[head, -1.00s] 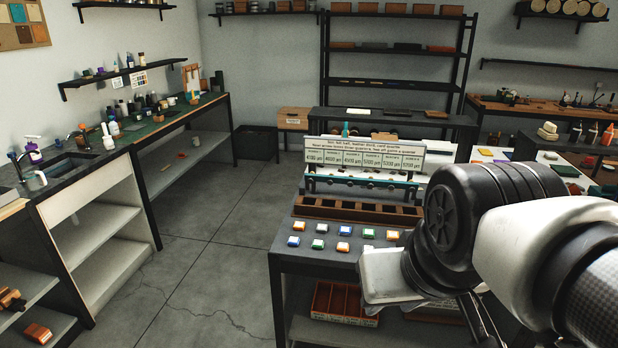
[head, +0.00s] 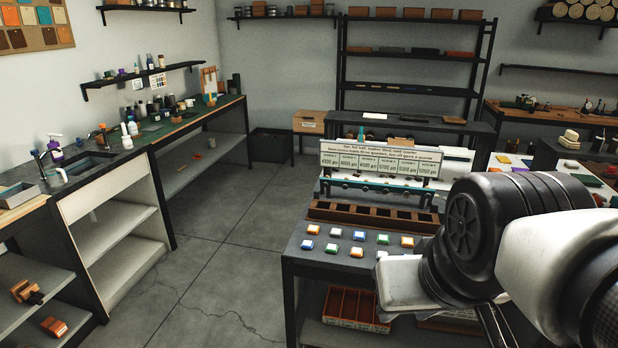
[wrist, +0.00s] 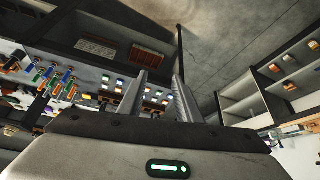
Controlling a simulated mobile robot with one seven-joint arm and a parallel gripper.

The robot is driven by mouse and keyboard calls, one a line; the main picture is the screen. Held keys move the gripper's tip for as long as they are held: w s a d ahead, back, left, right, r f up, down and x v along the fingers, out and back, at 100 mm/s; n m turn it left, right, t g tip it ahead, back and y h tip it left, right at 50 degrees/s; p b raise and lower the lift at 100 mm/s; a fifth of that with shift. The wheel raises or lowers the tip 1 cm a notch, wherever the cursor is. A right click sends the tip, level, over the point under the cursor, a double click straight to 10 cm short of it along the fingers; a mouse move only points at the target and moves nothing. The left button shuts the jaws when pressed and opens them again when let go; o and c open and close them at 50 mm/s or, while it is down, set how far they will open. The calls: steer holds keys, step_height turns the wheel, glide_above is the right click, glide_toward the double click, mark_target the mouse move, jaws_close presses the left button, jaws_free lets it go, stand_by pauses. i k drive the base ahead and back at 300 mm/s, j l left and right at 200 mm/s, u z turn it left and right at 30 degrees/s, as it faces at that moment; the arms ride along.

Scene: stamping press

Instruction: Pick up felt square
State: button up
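I cannot pick out the felt square for certain. Small flat coloured patches, one of them yellow (head: 503,159), lie on the white-topped table at the right in the head view; they are too small to tell their material. My gripper (wrist: 157,80) shows in the wrist view with its two fingers apart and nothing between them. It is in the air, away from any surface. In the head view my arm covers the right foreground and hides part of the tables there.
A dark table (head: 310,262) with several small coloured blocks (head: 359,236), a compartmented wooden tray (head: 325,212) and a sign (head: 381,160) stands in front. A sink counter (head: 100,170) runs along the left. The grey floor (head: 215,275) between them is clear.

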mark_target(331, 248)
steer(key=i+j+z, duration=0.25)
steer(key=i+j, duration=0.25)
steer(key=i+j+z, duration=0.25)
steer(key=i+j, duration=0.15)
steer(key=j, duration=0.2)
